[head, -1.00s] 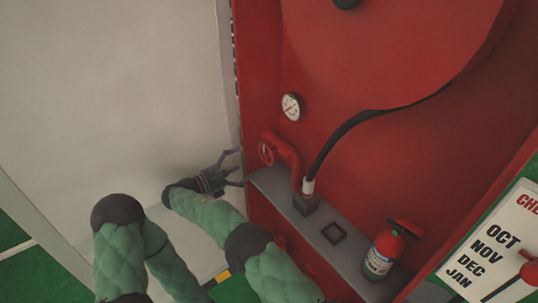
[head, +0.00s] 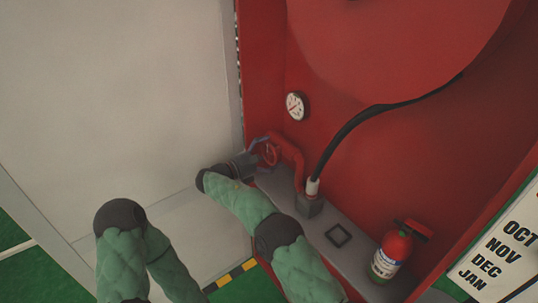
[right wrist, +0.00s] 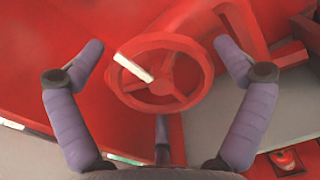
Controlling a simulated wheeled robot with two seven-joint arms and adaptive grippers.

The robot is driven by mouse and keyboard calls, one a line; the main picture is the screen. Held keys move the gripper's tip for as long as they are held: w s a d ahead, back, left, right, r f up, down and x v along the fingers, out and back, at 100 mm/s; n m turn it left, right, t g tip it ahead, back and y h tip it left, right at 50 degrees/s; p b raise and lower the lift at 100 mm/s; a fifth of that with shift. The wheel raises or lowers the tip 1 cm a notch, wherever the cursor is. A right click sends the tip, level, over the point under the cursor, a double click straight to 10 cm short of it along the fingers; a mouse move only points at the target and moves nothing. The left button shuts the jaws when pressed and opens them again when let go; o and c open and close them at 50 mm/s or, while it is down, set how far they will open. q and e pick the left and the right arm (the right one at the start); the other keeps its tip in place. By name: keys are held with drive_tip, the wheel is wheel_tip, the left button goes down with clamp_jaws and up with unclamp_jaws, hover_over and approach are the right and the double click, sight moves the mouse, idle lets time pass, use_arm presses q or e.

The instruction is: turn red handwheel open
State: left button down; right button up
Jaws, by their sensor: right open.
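The red handwheel (head: 268,154) sits on the end of a red pipe inside the red cabinet, at the middle of the head view. In the right wrist view the handwheel (right wrist: 160,74) faces me, with spokes and a white bar mark on its upper left. My right gripper (head: 262,150) is at the handwheel. In the right wrist view my right gripper (right wrist: 158,60) is open, with purple fingers on the left and right of the wheel and one below. No finger clearly grips the rim. My left arm shows at the lower left, but its gripper is not visible.
A grey shelf (head: 364,255) runs under the pipe. A black hose (head: 345,132) rises from its fitting. A fire extinguisher (head: 391,252) stands on the shelf at right. A pressure gauge (head: 296,106) is on the back wall. A white panel (head: 120,90) is at left.

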drive_tip(key=c, duration=0.9)
drive_tip(key=shift+m, duration=0.3)
drive_tip(key=m, duration=0.2)
drive_tip(key=shift+m+b, duration=0.35)
drive_tip(key=shift+m, duration=0.05)
drive_tip(key=m+b, duration=0.1)
drive_tip(key=m, duration=0.2)
drive_tip(key=shift+m, duration=0.3)
drive_tip(key=m+b, duration=0.2)
drive_tip(key=m, duration=0.1)
drive_tip(key=shift+m, duration=0.3)
drive_tip(key=m+b, duration=0.1)
drive_tip(key=m, duration=0.2)
drive_tip(key=shift+f+m+b, duration=0.1)
drive_tip(key=shift+m+b, duration=0.2)
drive_tip(key=shift+b, duration=0.1)
drive_tip(key=m, duration=0.3)
drive_tip(key=shift+m+b, duration=0.3)
drive_tip(key=shift+b, duration=0.1)
drive_tip(key=m, duration=0.6)
drive_tip(key=shift+f, duration=0.2)
